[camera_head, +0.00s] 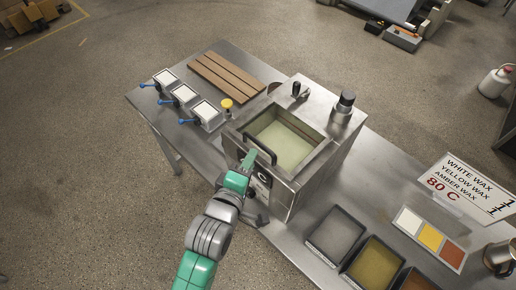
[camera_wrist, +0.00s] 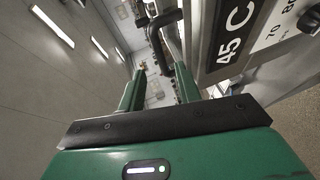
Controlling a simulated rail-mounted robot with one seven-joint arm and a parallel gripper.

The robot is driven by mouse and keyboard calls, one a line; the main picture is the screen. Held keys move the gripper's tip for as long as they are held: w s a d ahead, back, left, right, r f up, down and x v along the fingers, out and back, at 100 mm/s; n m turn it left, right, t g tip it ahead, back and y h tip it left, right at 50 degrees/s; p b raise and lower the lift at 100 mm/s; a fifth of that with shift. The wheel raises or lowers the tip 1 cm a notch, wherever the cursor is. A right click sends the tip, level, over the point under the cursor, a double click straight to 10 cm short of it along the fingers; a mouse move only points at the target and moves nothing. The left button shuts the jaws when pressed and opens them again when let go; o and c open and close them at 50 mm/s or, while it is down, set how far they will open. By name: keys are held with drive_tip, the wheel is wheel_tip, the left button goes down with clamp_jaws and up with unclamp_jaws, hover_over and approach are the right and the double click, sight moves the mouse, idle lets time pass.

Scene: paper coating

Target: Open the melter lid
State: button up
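The melter (camera_head: 313,176) is a steel box on the bench. Its square top frame surrounds a pale yellow-green area (camera_head: 283,143); I cannot tell whether a clear lid pane covers it. A black bar handle (camera_head: 260,150) sits at the frame's front left edge, and the handle also shows in the wrist view (camera_wrist: 158,30). My gripper (camera_head: 250,160) is close to the handle, at the melter's front. In the wrist view my green gripper fingers (camera_wrist: 160,80) are apart with nothing held between them. The handle lies around and beyond the fingertips; contact is unclear.
The melter's front panel (camera_wrist: 235,30) reads 45 C, close right of my fingers. A black knob (camera_head: 346,100) stands on the melter's top. Blue-handled tools (camera_head: 184,95) and a wooden rack (camera_head: 226,75) lie left. Wax trays (camera_head: 335,232) and a sign (camera_head: 468,185) are right.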

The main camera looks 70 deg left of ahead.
sight(259, 146)
drive_tip(key=x, duration=0.7)
drive_tip(key=shift+w+a, duration=0.25)
drive_tip(key=shift+a, duration=0.05)
clamp_jaws()
